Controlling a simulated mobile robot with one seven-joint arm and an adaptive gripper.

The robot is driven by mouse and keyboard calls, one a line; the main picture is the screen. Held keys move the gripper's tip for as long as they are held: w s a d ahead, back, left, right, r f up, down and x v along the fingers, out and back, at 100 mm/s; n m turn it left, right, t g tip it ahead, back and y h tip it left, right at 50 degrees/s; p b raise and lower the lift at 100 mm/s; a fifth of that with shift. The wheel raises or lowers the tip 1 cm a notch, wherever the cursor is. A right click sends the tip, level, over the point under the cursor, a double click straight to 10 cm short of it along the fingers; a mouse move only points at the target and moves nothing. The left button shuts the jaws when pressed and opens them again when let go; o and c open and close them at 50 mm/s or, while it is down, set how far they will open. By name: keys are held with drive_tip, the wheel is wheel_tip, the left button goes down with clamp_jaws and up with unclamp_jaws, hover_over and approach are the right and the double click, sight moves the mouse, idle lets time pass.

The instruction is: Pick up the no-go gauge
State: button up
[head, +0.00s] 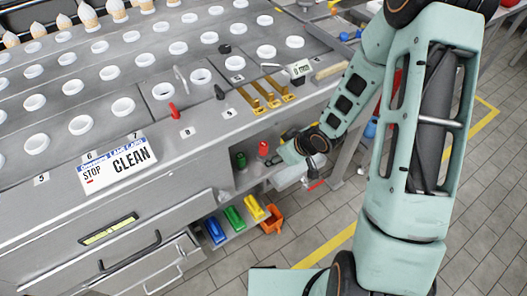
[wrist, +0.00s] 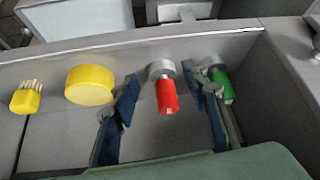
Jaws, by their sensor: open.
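A red-handled gauge with a grey metal head, which I take for the no-go gauge (wrist: 167,97), lies in a grey compartment in the wrist view. In the head view a small red piece (head: 263,148) shows on the open shelf under the counter. My gripper (wrist: 161,76) is open, one finger on each side of the red gauge, with visible gaps to it. A similar green-handled gauge (wrist: 222,86) is just beyond the right finger, partly hidden by it. In the head view my gripper (head: 290,148) is at the shelf opening, its fingers hard to make out.
A yellow disc (wrist: 90,85) lies close to the left finger, with a yellow brush (wrist: 26,97) farther left. Compartment walls (wrist: 272,95) bound the space. Blue, green and yellow bins (head: 234,219) sit below the shelf. The counter (head: 215,125) overhangs it.

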sight(266, 146)
drive_tip(key=shift+w+a, duration=0.45)
drive_tip(key=shift+w+a+f, duration=0.25)
drive_tip(key=shift+w+a, duration=0.55)
drive_tip(key=shift+w+a+f, duration=0.25)
drive_tip(key=shift+w+a, duration=0.5)
drive_tip(key=shift+w, duration=0.05)
clamp_jaws()
